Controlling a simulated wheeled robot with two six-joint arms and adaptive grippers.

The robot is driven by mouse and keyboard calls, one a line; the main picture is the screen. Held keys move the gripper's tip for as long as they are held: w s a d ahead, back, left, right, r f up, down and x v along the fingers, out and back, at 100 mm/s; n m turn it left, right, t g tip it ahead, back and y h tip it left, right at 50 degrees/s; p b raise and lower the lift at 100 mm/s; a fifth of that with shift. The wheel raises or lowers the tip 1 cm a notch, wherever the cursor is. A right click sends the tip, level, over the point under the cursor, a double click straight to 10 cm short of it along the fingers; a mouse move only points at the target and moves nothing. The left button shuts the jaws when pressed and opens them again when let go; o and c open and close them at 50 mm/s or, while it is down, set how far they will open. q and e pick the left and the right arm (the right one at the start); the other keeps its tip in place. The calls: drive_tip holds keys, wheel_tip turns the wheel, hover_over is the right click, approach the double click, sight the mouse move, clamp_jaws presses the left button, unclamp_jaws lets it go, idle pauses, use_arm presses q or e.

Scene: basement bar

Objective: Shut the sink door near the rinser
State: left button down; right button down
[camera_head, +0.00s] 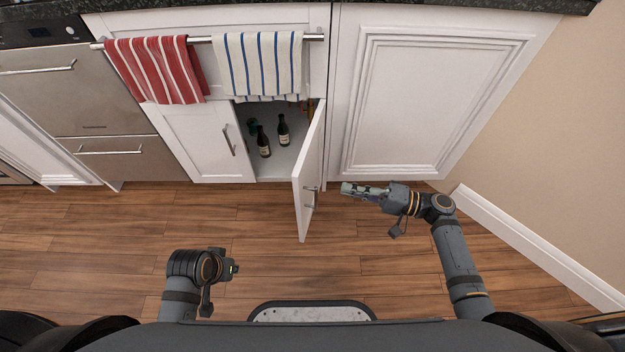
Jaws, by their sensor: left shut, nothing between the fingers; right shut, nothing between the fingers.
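The sink cabinet's right door (309,172), white with a metal handle (312,192), stands open and juts out toward me. Its left door (207,143) is closed. Dark bottles (264,142) stand inside the open cabinet. My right gripper (352,190) is shut and empty, just right of the open door's handle side, with a small gap seen between them. My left gripper (233,268) is shut and empty, low over the floor to the left of the door and nearer to me. The rinser is not in view.
A towel rail (200,40) with a red striped towel (155,70) and a blue striped towel (258,66) runs above the doors. A steel appliance (75,95) is at left. A fixed white panel (430,95) and beige wall (570,150) are at right. The wooden floor is clear.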

sight(301, 178)
drive_tip(key=b+x, duration=0.1)
drive_tip(key=x, duration=0.9)
drive_tip(key=shift+w, duration=0.1)
drive_tip(key=shift+a, duration=0.15)
